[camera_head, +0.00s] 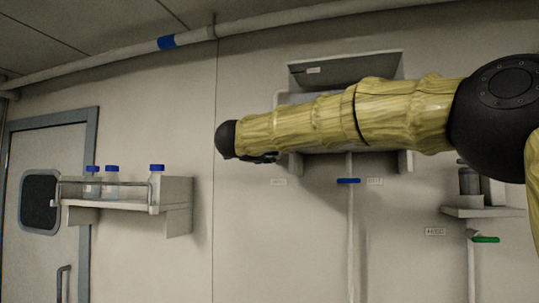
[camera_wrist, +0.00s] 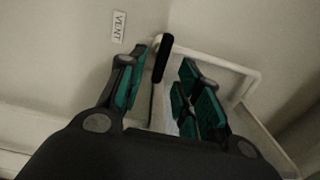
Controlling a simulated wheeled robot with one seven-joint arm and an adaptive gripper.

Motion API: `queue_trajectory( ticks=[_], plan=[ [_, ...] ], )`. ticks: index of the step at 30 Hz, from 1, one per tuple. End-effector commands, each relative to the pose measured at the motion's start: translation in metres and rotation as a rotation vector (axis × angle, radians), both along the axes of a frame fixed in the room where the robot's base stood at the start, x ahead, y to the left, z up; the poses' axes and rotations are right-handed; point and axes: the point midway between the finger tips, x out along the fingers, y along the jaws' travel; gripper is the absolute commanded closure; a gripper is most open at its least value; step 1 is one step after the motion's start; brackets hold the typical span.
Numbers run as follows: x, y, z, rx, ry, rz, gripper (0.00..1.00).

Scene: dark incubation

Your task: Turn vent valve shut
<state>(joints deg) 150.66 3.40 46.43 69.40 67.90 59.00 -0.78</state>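The vent valve's black handle (camera_wrist: 163,58) shows in the wrist view, tilted, beside a white pipe (camera_wrist: 225,64). A VENT label (camera_wrist: 118,26) is on the wall to its upper left. My gripper (camera_wrist: 167,62) is open, with teal-padded fingers on both sides of the handle. The handle appears nearer the left finger; I cannot tell whether they touch. In the head view my gripper (camera_head: 262,157) is mostly hidden behind my arm, and the vent handle cannot be made out there.
A wall box (camera_head: 345,68) stands behind my arm. Below it is a blue valve handle (camera_head: 348,181) on a vertical pipe. A green handle (camera_head: 485,239) is at lower right. A shelf (camera_head: 174,194) with blue-capped bottles and a door (camera_head: 88,250) are at left.

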Motion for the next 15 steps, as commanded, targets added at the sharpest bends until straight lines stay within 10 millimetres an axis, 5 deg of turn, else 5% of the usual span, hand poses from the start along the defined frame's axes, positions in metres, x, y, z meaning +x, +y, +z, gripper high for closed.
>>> queue_trajectory(
  ticks=[6, 15],
  plan=[
    [-0.038, 0.012, 0.000, -0.002, 0.000, 0.000, 0.66],
    [-0.065, 0.021, -0.001, -0.001, 0.001, 0.000, 0.66]
  ],
)
